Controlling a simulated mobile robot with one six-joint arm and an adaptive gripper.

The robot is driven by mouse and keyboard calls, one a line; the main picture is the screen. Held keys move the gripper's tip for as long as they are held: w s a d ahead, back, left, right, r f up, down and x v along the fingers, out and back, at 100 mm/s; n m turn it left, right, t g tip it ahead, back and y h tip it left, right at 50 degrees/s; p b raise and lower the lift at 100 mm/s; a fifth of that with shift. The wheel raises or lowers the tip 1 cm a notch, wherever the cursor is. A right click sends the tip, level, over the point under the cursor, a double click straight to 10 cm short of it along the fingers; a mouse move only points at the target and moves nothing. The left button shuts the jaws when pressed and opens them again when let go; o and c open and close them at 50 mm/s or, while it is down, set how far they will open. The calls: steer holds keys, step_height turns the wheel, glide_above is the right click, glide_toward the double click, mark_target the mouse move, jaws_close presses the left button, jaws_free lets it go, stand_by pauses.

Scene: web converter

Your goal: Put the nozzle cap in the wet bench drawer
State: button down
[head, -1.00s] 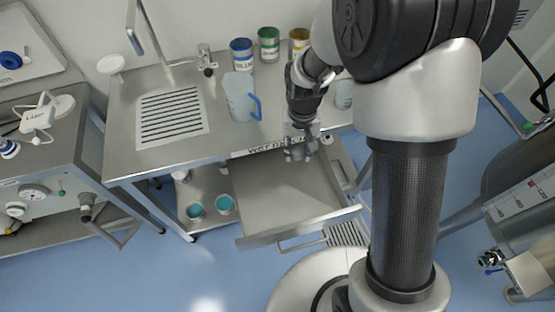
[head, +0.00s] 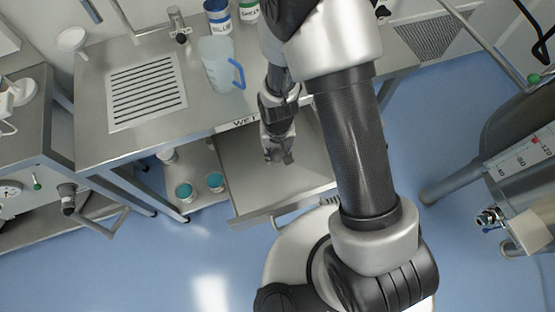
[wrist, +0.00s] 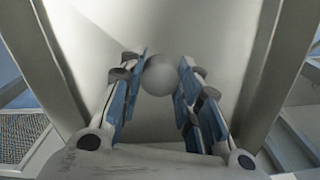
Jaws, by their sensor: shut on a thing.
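The nozzle cap (wrist: 160,75) shows in the wrist view as a small round grey-white piece between the fingertips of my gripper (wrist: 160,82). My gripper is shut on it. In the head view my gripper (head: 278,156) points down over the wet bench drawer (head: 235,185), and the cap is too small to tell apart there. The drawer is pulled open, and its bare metal floor shows below the fingers in both views. The height of the cap above the floor is hard to judge.
Two teal-topped pots (head: 215,181) stand on the shelf left of the drawer. A large metal vessel (head: 515,140) stands at the right.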

mark_target(278, 159)
steer(key=shift+f+b, duration=0.7)
steer(key=shift+f, duration=1.5)
steer(key=shift+f, duration=0.25)
steer(key=c, duration=1.2)
jaws_free()
steer(key=shift+r, duration=0.1)
steer(key=shift+r, duration=0.1)
